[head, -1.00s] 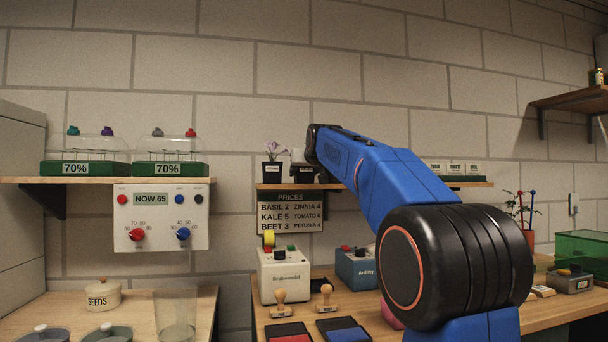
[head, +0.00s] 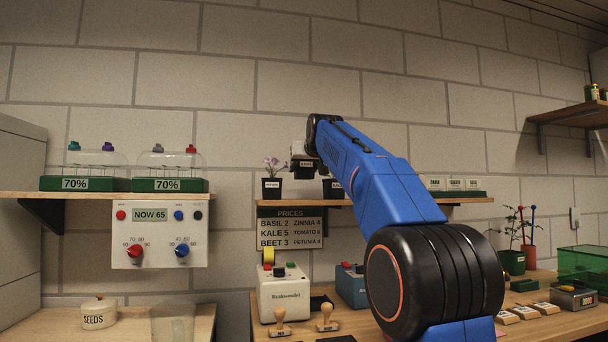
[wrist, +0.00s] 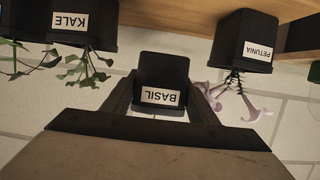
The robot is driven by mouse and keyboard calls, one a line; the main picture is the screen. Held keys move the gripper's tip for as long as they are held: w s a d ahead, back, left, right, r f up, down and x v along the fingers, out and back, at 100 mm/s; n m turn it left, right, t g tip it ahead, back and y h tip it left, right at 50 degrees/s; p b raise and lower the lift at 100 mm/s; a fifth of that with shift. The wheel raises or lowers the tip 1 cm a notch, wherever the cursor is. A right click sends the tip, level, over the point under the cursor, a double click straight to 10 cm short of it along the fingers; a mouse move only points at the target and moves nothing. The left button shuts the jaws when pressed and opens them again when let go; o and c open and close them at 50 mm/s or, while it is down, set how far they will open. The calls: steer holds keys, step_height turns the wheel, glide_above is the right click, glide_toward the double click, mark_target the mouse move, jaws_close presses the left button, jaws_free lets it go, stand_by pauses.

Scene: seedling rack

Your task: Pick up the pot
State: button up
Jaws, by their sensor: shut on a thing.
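A small black pot labelled BASIL (wrist: 162,72) is between the two fingers of my gripper (wrist: 163,103) in the wrist view, which shows the scene upside down. The fingers are shut on its sides. In the head view the held pot (head: 305,166) hangs above the shelf, between two standing pots and clear of the board. My gripper (head: 303,152) is partly hidden behind my blue arm there. No leaves of the held pot can be made out.
A PETUNIA pot (head: 272,189) with purple flowers stands left on the wall shelf (head: 380,202). A KALE pot (wrist: 82,22) stands on the other side, close by. A price board (head: 290,228) hangs below. The wall is close behind.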

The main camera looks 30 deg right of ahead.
steer(key=s+a, duration=0.2)
steer(key=s, duration=0.7)
steer(key=s+a, duration=0.3)
steer(key=s, duration=0.6)
steer(key=shift+s+a, duration=0.2)
steer(key=shift+s, duration=0.15)
